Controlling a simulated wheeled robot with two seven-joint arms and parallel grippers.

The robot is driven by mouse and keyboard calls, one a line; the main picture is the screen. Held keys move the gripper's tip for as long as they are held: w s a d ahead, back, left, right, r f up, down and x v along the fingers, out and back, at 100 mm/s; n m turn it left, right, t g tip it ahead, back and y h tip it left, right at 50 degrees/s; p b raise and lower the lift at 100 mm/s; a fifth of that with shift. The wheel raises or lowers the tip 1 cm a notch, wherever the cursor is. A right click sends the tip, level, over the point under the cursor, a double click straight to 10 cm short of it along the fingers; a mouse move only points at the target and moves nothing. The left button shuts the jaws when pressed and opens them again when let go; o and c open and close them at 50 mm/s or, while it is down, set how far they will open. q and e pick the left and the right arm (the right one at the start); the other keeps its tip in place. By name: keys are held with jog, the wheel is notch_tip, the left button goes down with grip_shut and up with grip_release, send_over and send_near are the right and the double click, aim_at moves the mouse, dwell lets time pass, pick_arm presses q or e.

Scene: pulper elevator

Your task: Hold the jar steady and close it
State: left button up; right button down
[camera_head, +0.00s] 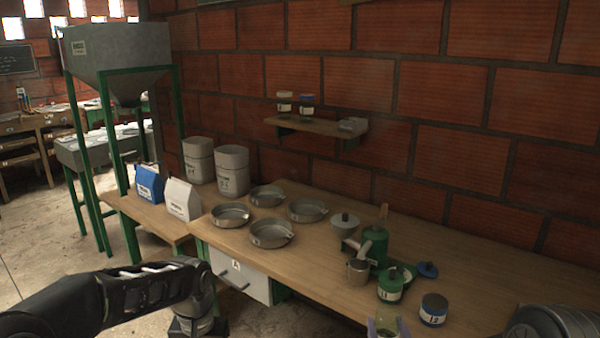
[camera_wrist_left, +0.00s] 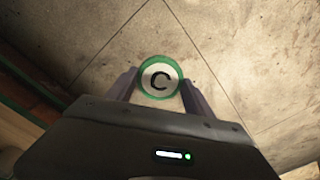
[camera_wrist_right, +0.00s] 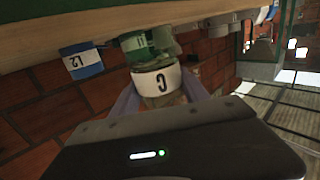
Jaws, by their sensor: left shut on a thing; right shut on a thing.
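A clear jar (camera_head: 388,321) with a white label marked C (camera_wrist_right: 156,81) is held at the table's front edge. My right gripper (camera_wrist_right: 165,97) is shut around it; in the head view only part of its fingers shows. I see no lid on the jar. A round lid (camera_wrist_left: 159,78) with a green rim and a C on its white top is between the fingers of my left gripper (camera_wrist_left: 159,90), which is shut on it over the concrete floor. In the head view my left arm ends at lower left, well apart from the jar, and its fingertips are hidden.
Several pans (camera_head: 271,234) lie farther left. The table's right is clear.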

dwell(0.4)
jog(key=s+a+f+n+g+y, duration=0.2)
jog(key=s+a+f+n+y, duration=0.1)
jog(key=a, duration=0.4)
jog(key=s+a+f+n+g+y, duration=0.2)
jog(key=s+a+f+n+y, duration=0.1)
jog(key=s+a+n+y, duration=0.2)
jog(key=s+a+y, duration=0.2)
jog(key=a+y, duration=0.1)
jog(key=shift+s+a+f, duration=0.2)
jog(key=shift+s+f, duration=0.05)
jog(key=shift+f, duration=0.1)
pick_arm(q)
jog(key=s+d+r, duration=0.1)
jog(key=d+r, duration=0.4)
jog(key=d, duration=0.7)
jog(key=s+d+r+m, duration=0.1)
jog(key=d+r, duration=0.4)
jog(key=d, duration=0.7)
jog(key=shift+s, duration=0.15)
jog(key=shift+f, duration=2)
jog(key=shift+f+m, duration=0.1)
jog(key=shift+m, duration=0.2)
